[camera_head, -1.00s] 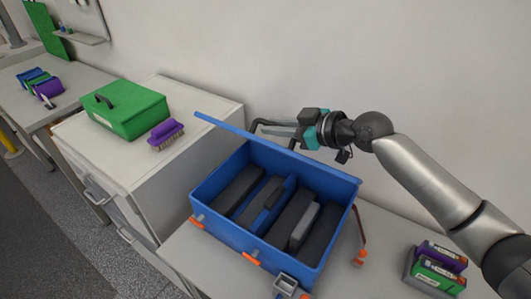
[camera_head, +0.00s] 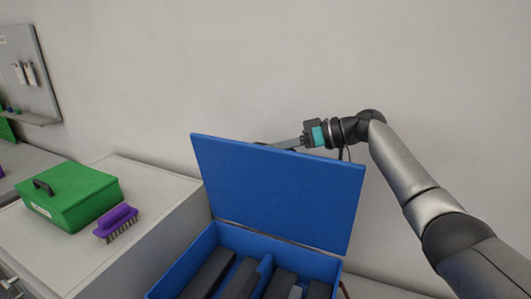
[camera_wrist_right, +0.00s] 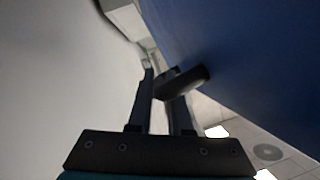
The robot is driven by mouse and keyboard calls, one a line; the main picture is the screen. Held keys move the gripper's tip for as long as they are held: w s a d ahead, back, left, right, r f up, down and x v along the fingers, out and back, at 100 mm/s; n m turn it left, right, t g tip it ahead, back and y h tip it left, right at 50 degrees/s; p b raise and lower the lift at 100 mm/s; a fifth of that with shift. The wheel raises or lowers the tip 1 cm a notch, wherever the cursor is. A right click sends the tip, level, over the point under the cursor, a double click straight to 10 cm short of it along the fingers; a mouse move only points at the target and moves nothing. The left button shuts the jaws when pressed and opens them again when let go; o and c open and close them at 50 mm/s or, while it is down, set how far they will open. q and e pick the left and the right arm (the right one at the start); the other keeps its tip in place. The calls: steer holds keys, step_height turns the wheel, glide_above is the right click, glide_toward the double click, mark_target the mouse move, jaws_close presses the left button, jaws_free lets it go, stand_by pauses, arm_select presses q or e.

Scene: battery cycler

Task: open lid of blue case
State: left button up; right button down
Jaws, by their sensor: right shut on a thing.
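The blue case (camera_head: 230,242) stands open, with its lid (camera_head: 275,195) raised at the back and the lid's inner face toward the head camera. My right gripper (camera_head: 282,144) is behind the lid near its top edge, its fingertips partly hidden by it. In the right wrist view, the fingers (camera_wrist_right: 162,90) are shut on the dark handle (camera_wrist_right: 188,82) on the outer side of the blue lid (camera_wrist_right: 240,60). My left gripper is not in view.
Dark blocks (camera_head: 240,278) lie inside the case. A green box (camera_head: 75,197) and a purple brush (camera_head: 117,222) sit on the white cabinet (camera_head: 165,215) at left. The wall (camera_head: 250,60) rises behind the lid and arm.

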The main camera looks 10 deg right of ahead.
steer(key=shift+w+d+f, duration=0.1)
steer(key=shift+w+d, duration=0.05)
stand_by(0.3)
steer(key=c, duration=1.1)
jaws_free()
steer(key=b+v, duration=0.2)
steer(key=v, duration=1.3)
steer(key=shift+w+d, duration=0.1)
steer(key=shift+d, duration=0.05)
